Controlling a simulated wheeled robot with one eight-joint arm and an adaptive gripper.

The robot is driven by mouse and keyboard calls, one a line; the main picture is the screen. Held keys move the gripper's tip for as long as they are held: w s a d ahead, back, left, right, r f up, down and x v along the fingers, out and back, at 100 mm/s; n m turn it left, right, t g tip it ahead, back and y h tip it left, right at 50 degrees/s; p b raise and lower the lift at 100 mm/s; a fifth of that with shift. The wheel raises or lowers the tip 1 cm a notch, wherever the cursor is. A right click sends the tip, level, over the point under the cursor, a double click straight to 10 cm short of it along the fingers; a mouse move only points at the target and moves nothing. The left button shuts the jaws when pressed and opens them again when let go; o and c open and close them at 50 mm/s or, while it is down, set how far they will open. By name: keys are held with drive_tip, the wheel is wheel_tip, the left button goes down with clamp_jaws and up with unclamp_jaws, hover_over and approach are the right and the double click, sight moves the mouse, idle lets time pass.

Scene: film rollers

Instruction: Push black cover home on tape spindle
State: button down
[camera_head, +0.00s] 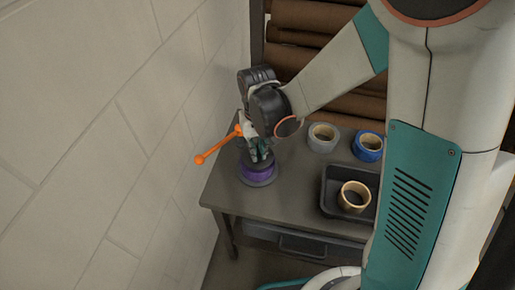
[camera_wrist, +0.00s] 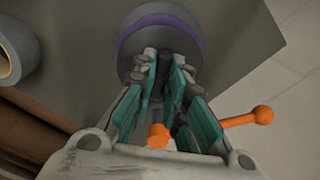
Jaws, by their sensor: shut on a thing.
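A purple tape roll (camera_head: 258,175) sits on a spindle at the table's left end, next to the wall. The black cover (camera_head: 246,163) is a dark disc on top of it; in the wrist view the cover (camera_wrist: 148,36) shows inside the purple ring (camera_wrist: 196,32). My gripper (camera_head: 260,155) points down over the spindle, its fingers close together on the middle of the cover; the fingertips show in the wrist view (camera_wrist: 165,60). The fingers hide the part they hold and the spindle's centre. I cannot tell whether a gap is left under the cover.
An orange rod with a ball end (camera_head: 201,159) sticks out left beside my gripper. Grey (camera_head: 322,137) and blue (camera_head: 367,147) tape rolls stand to the right. A black tray (camera_head: 335,185) holds a tan roll (camera_head: 354,196). The wall (camera_head: 190,110) is close on the left.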

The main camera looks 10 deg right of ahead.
drive_tip(key=shift+f+b, duration=0.3)
drive_tip(key=shift+f, duration=0.05)
idle(0.3)
idle(0.5)
drive_tip(key=c, duration=1.5)
unclamp_jaws()
drive_tip(key=shift+c, duration=0.2)
drive_tip(key=o, duration=0.6)
drive_tip(key=shift+r, duration=0.15)
drive_tip(key=shift+r+p, duration=2.4)
drive_tip(key=shift+r, duration=1)
